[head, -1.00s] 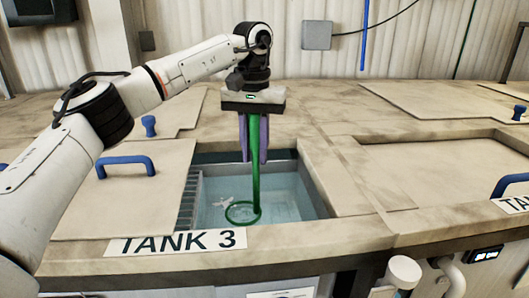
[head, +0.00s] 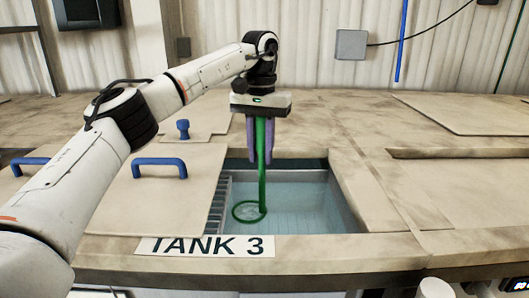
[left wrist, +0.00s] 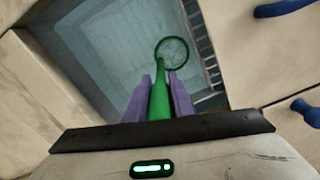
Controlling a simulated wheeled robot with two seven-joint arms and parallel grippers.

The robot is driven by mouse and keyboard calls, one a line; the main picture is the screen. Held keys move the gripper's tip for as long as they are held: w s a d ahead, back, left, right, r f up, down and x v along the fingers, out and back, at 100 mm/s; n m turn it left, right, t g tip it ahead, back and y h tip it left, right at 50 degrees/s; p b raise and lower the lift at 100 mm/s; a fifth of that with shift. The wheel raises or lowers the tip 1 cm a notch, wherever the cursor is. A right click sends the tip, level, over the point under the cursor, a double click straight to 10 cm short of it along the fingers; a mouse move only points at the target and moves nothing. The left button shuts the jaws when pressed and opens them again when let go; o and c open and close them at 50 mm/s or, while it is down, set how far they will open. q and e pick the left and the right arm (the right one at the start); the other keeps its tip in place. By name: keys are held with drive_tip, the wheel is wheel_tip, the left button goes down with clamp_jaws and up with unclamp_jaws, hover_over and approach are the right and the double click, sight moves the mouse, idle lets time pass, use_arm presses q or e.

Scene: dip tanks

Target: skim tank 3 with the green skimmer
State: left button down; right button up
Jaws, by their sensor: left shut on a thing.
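The green skimmer (head: 262,185) hangs upright in my left gripper (head: 263,155), its purple fingers shut on the handle. Its ring (head: 249,221) is down in the open part of tank 3 (head: 345,222), near the grating (head: 218,210) on the left side. In the left wrist view the handle (left wrist: 160,98) runs up between the fingers to the ring (left wrist: 171,66). Pale grey-white patches show inside the ring; I cannot tell mesh from floating bits. The TANK 3 label (head: 205,246) is on the front edge. My right gripper is not in view.
A beige lid with a blue handle (head: 159,162) lies left of the opening, with a blue knob (head: 183,128) behind it. Flat beige worktop (head: 380,200) lies to the right. A grey wall box (head: 351,44) is at the back.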

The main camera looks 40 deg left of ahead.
use_arm(q)
drive_tip(key=shift+s+d+b, duration=0.6)
drive_tip(key=shift+s+d, duration=0.7)
drive_tip(key=shift+d, duration=1.7)
drive_tip(key=shift+w+d+p, duration=0.7)
drive_tip(key=shift+w+d, duration=3.15)
drive_tip(key=shift+d, duration=0.8)
drive_tip(key=s+a+b, duration=0.2)
drive_tip(key=s+a, duration=0.1)
drive_tip(key=s, duration=0.4)
drive_tip(key=s+a+b, duration=0.2)
drive_tip(key=s+a, duration=0.2)
drive_tip(key=s, duration=0.3)
drive_tip(key=shift+s+a, duration=0.25)
drive_tip(key=shift+s, duration=0.1)
drive_tip(key=shift+r, duration=0.15)
